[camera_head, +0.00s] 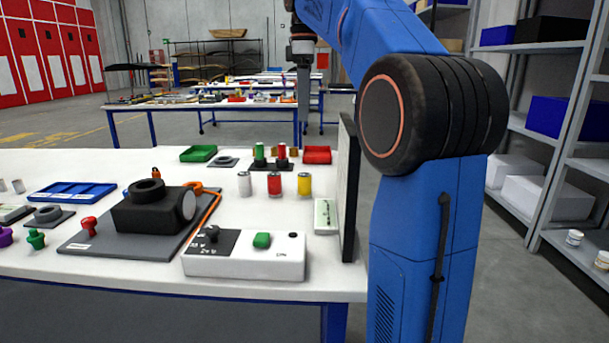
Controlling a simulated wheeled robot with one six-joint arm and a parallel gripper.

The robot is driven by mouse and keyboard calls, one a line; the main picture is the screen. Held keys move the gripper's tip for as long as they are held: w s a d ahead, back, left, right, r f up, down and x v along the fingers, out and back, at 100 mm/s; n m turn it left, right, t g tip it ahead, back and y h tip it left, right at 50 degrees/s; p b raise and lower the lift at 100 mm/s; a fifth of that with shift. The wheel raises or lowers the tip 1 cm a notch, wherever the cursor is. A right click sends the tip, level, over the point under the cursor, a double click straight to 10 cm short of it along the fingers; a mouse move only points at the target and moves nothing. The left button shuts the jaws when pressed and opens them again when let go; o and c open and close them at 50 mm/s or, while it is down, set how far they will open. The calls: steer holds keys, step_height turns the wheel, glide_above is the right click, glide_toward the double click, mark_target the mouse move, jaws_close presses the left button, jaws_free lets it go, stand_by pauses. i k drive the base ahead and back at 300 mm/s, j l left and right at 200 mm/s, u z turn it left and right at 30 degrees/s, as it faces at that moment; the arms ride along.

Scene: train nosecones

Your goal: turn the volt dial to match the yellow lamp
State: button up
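A white control box (245,263) sits at the table's front edge. A black knob (212,234), which looks like the volt dial, stands on the box's dark marked panel at the left. The markings are too small to read, and I cannot tell its setting. A green rocker or button (262,240) is to its right. A yellow cylinder (304,183) stands behind the box beside a red and a white one; I cannot tell whether any is the yellow lamp. My gripper (304,118) hangs pointing down, high and behind the box, well away from the knob. Its fingers look edge-on.
A black block with a round white face (150,212) stands left of the box on a grey plate, with an orange cable. A tall dark panel (348,190) stands at the table's right edge. Green (198,153) and red (317,154) trays are at the back.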

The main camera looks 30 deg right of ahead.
mark_target(212, 231)
steer(key=k+j, duration=0.85)
